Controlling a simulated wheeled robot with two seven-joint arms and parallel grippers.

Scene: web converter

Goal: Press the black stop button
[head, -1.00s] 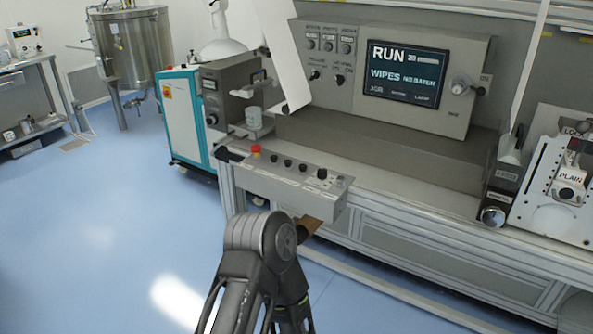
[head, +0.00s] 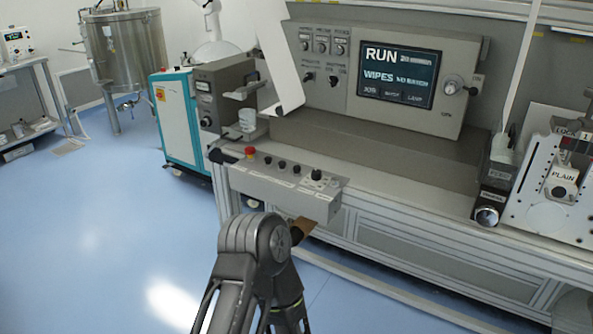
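A grey control panel box (head: 270,189) juts from the front of the machine in the head view. A red mushroom button (head: 250,153) is at its left end. Several small black buttons sit in a row to its right, among them one (head: 268,160) beside the red button, another (head: 282,163) and a third (head: 296,168). A larger dark knob (head: 316,175) is at the right end. The labels are too small to read, so I cannot tell which is the stop button. One of my arms rises from the bottom, in front of and below the box. Neither gripper's fingers can be made out.
The machine's screen (head: 398,76) reads RUN and WIPES. A white web (head: 277,55) hangs left of it. A white cup (head: 247,119) stands behind the panel's left end. A brown piece (head: 302,227) shows under the box beside my arm. The blue floor (head: 110,240) at left is open.

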